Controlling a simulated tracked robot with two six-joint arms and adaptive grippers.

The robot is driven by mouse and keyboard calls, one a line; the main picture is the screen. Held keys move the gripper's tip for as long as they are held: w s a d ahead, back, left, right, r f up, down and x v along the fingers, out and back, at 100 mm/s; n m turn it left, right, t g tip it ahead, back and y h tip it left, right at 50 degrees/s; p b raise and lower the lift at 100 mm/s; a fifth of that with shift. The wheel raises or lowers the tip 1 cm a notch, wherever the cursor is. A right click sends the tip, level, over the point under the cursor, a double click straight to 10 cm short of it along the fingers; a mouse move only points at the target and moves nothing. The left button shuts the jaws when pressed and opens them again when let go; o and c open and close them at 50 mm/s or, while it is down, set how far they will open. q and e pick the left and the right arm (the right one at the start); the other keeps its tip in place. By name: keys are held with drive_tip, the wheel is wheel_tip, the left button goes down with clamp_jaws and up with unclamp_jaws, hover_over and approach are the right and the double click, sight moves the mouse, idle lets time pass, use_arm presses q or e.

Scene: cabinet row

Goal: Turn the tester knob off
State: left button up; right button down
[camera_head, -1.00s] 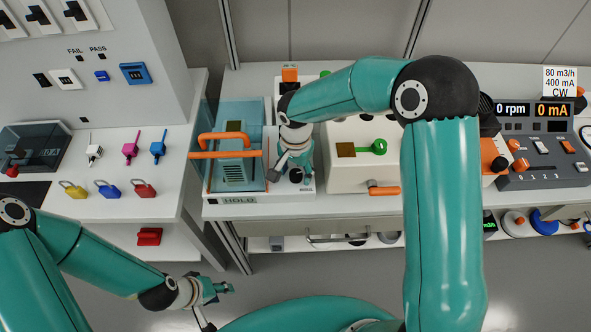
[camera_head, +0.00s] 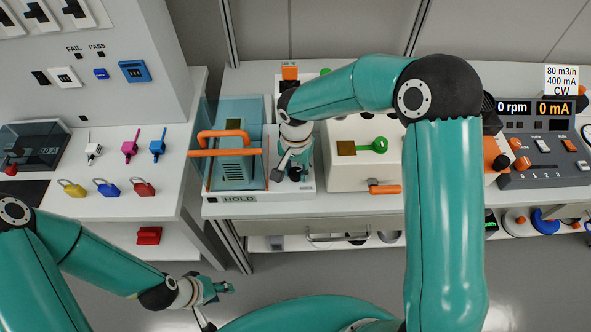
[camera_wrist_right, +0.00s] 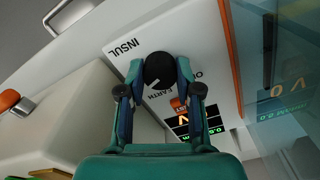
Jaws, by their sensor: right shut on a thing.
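The tester knob (camera_wrist_right: 159,70) is round and black with a white pointer line, on a white panel in the right wrist view. INSUL and EARTH are printed around it, and another label is partly hidden by my fingers. My right gripper (camera_wrist_right: 159,87) is shut on the knob, one finger on each side. In the head view, my right gripper (camera_head: 295,174) points down at the tester's white panel (camera_head: 270,208), right of the clear cover, and mostly hides the knob. My left gripper (camera_head: 222,290) hangs low over the floor, away from the tester; its jaw opening is unclear.
The clear blue cover with an orange handle (camera_head: 223,139) stands close left of my right gripper. A white box with a green key-shaped part (camera_head: 377,146) is to the right. Padlocks (camera_head: 107,188) lie on the left bench. A lit display (camera_wrist_right: 185,120) shows beside the knob.

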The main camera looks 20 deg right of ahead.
drive_tip(key=n+b, duration=0.1)
drive_tip(key=n, duration=0.2)
drive_tip(key=shift+f, duration=0.1)
drive_tip(key=n+b, duration=0.1)
drive_tip(key=n, duration=0.1)
drive_tip(key=shift+w+n, duration=0.1)
drive_tip(key=shift+n, duration=0.3)
drive_tip(key=n, duration=0.2)
drive_tip(key=shift+n+b, duration=0.4)
drive_tip(key=n, duration=0.3)
drive_tip(key=shift+n, duration=0.3)
drive_tip(key=n, duration=0.5)
drive_tip(key=shift+r, duration=0.2)
drive_tip(key=n, duration=0.5)
drive_tip(key=shift+w+n+p, duration=0.1)
drive_tip(key=shift+n+p, duration=0.3)
drive_tip(key=c, duration=1)
unclamp_jaws()
drive_tip(key=shift+o, duration=1.1)
